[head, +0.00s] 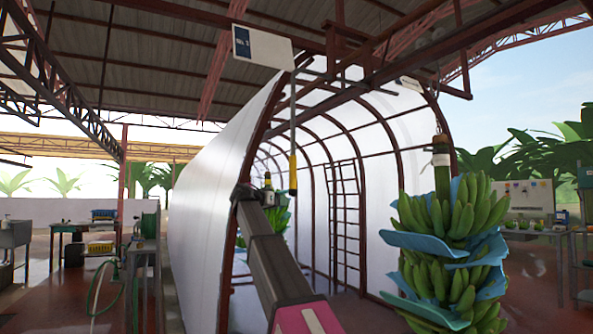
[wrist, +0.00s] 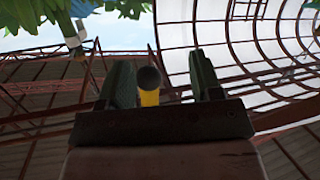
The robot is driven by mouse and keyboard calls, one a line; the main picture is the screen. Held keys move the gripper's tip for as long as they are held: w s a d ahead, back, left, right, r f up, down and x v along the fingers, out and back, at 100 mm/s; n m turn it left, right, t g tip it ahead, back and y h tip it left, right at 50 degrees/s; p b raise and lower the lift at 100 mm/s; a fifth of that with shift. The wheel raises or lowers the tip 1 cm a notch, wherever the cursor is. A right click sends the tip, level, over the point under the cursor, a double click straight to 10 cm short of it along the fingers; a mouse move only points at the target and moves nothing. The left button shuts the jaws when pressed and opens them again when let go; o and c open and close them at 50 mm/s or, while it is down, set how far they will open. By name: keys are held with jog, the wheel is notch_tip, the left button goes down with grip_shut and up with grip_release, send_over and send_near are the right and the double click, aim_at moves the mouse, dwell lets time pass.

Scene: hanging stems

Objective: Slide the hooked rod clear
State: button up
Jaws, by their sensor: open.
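The hooked rod (head: 293,120) hangs upright near the front of the arched tunnel, below the roof steel. It has a thin grey shaft, a yellow grip and a dark lower end. Its top is partly hidden by a sign, so I cannot see the hook clearly. My gripper (head: 246,192) shows left of the yellow grip. In the wrist view my gripper (wrist: 162,75) is open, with one dark finger on each side. The rod's dark end and yellow grip (wrist: 149,98) show between the fingers, closer to the left one. I cannot tell if they touch.
A banana bunch (head: 455,215) with blue sheets hangs at the right. Another bunch (head: 279,218) hangs inside the white tunnel (head: 205,200), behind my arm. A sign (head: 262,46) hangs beside the rod's top. A brown ladder (head: 343,215) stands inside. Tables stand left.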

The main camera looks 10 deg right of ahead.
notch_tip(320, 180, up, 15)
jog(key=s+a+m+h, duration=0.2)
jog(key=m, duration=0.1)
jog(key=x, duration=1)
jog(key=shift+d, duration=0.4)
jog(key=shift+s, duration=0.15)
